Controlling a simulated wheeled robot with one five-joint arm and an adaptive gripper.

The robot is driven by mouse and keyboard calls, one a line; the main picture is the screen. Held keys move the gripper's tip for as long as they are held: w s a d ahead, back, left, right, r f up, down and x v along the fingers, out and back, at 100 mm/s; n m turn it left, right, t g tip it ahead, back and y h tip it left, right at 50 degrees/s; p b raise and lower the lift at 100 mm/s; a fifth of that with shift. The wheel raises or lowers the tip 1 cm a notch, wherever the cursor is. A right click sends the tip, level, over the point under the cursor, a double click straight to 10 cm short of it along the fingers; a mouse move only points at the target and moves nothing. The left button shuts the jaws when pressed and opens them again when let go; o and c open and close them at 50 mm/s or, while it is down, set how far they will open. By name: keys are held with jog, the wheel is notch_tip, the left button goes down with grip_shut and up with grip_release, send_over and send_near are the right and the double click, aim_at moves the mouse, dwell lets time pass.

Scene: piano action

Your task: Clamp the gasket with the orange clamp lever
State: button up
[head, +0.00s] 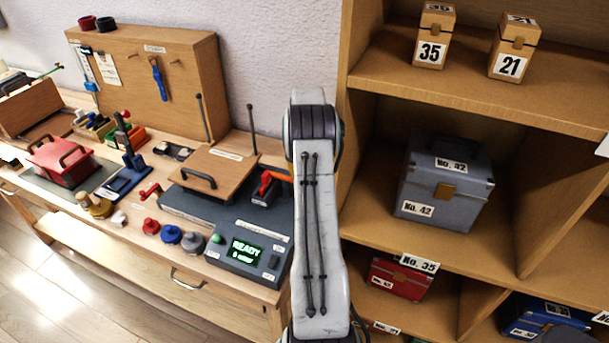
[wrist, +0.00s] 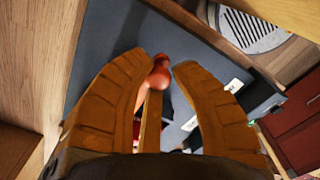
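My gripper is hidden in the head view. In the wrist view my gripper (wrist: 161,68) has its two brown fingers apart. A reddish-orange lever with a round knob (wrist: 160,76) shows between the fingertips; it looks like the clamp lever. I cannot tell whether either finger touches it. I cannot make out the gasket for certain.
A wooden lid (head: 213,166) with a dark handle lies beside the lever. A console (head: 247,257) reading READY stands in front, with colored knobs to its left. A shelf (head: 470,100) with boxes stands at right. A ridged grey disc (wrist: 255,30) shows in the wrist view.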

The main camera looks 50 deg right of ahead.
jog(key=o, duration=0.5)
jog(key=shift+d, duration=0.1)
jog(key=shift+c, duration=0.2)
jog(key=shift+w+r, duration=0.1)
notch_tip(320, 180, up, 12)
dwell(0.3)
dwell(0.6)
